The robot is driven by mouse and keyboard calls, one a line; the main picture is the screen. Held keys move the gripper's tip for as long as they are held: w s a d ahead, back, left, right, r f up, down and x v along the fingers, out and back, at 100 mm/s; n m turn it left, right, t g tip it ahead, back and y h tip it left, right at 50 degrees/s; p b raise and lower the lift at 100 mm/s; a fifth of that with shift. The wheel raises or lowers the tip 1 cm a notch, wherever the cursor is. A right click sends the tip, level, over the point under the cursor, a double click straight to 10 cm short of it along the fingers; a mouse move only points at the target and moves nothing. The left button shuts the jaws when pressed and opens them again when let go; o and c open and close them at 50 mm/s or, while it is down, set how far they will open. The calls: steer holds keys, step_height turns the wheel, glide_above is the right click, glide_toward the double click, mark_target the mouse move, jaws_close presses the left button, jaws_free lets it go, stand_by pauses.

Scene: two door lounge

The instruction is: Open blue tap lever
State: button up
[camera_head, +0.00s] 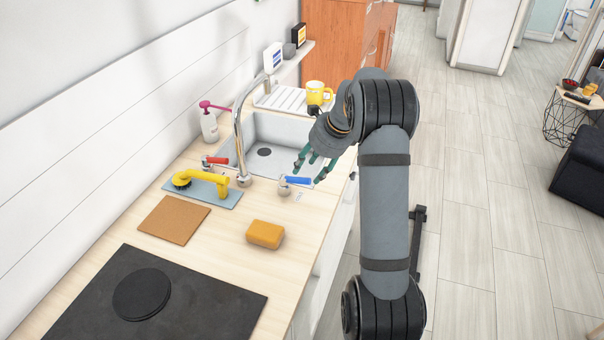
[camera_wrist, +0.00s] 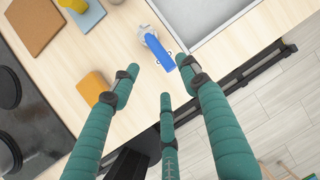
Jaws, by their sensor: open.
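The blue tap lever (camera_head: 298,180) sits on a metal tap base at the front right corner of the sink, beside the counter's front edge. In the wrist view the blue lever (camera_wrist: 160,52) points down and right from its round metal base. My gripper (camera_head: 316,160) has green fingers and hangs over the sink's front edge, just above and right of the lever. In the wrist view my gripper (camera_wrist: 160,90) is open and empty, its fingers spread. The lever lies ahead of the fingertips, and I see no contact. The red tap lever (camera_head: 217,160) is on the sink's other side.
The tall faucet (camera_head: 240,135) rises between the two levers. An orange sponge (camera_head: 265,234) lies on the counter nearby. A yellow brush (camera_head: 205,181) lies on a blue mat. A yellow mug (camera_head: 317,93) stands beyond the sink (camera_head: 283,130). Bare counter surrounds the sponge.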

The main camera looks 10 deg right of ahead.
mark_target(302, 180)
steer(key=p+x, duration=0.1)
steer(key=x, duration=0.6)
steer(key=shift+w+f, duration=0.15)
steer(key=shift+c, duration=0.9)
jaws_close()
steer(key=shift+d, duration=0.1)
